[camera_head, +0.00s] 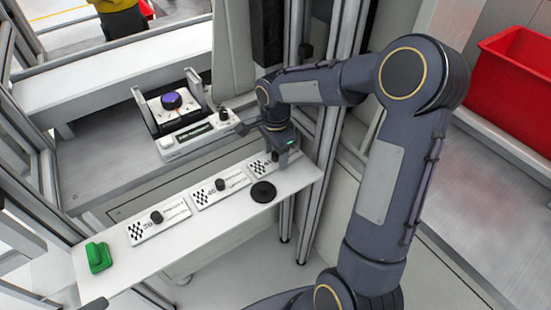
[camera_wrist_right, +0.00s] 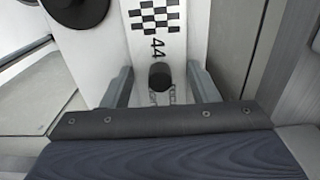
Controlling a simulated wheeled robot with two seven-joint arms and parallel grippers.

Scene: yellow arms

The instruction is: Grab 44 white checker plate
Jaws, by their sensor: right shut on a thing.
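The white 44 plate (camera_head: 260,167) lies at the right end of a row on the white shelf, partly hidden by my right gripper (camera_head: 281,158) in the head view. In the right wrist view the plate (camera_wrist_right: 156,45) shows its checker pattern, the number 44 and a black knob (camera_wrist_right: 160,76). My right gripper (camera_wrist_right: 161,90) has one finger along each side of the plate and is shut on it. I cannot tell whether the plate is lifted. My left gripper is not in view.
Plates 40 (camera_head: 221,189) and 39 (camera_head: 160,220) lie to the left on the shelf (camera_head: 215,225). A black disc (camera_head: 263,192) lies in front of plate 44, and a green object (camera_head: 98,257) is at the left end. A device with a purple knob (camera_head: 172,101) stands behind. Metal posts rise close to my right gripper.

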